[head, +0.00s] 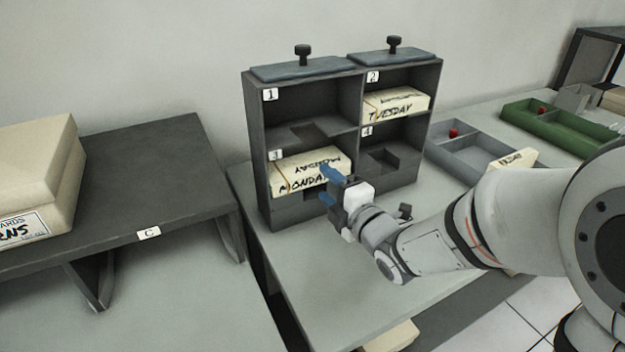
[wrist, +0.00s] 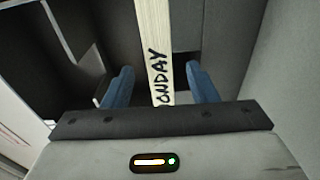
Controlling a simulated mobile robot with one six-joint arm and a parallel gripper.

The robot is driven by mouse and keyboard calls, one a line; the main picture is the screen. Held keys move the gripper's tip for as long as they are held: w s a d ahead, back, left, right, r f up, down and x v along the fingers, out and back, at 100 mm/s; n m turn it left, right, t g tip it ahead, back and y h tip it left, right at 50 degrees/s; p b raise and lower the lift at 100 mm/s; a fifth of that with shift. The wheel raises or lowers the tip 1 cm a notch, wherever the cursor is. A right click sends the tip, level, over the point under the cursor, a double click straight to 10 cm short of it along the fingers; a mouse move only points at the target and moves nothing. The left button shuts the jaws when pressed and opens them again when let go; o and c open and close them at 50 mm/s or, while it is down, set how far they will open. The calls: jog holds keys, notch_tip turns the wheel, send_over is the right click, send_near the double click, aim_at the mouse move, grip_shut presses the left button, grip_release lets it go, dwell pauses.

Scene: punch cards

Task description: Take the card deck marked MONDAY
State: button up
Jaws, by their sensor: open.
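The card deck marked MONDAY (head: 300,174) lies in compartment 3, the lower left of a dark grey rack (head: 259,150). My gripper (head: 330,183) is at the front of that compartment, with its blue fingertips at the right part of the deck's front. The gripper is open. It hides the end of the deck's lettering in the head view.
A TUESDAY deck (head: 395,104) lies in compartment 2, above right. Compartments 1 and 4 look empty. Another cream deck (head: 514,160) lies behind my arm, near a grey tray (head: 470,157) and a green tray (head: 550,128). A dark shelf marked C (head: 150,215) stands left, carrying a cream box (head: 35,165).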

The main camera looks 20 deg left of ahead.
aim_at(305, 169)
jog(key=shift+a, duration=0.4)
jog(key=p+x, duration=0.1)
jog(key=x, duration=0.6)
jog(key=shift+s+a, duration=0.1)
jog(key=shift+a, duration=0.15)
jog(key=shift+r, duration=0.1)
grip_shut()
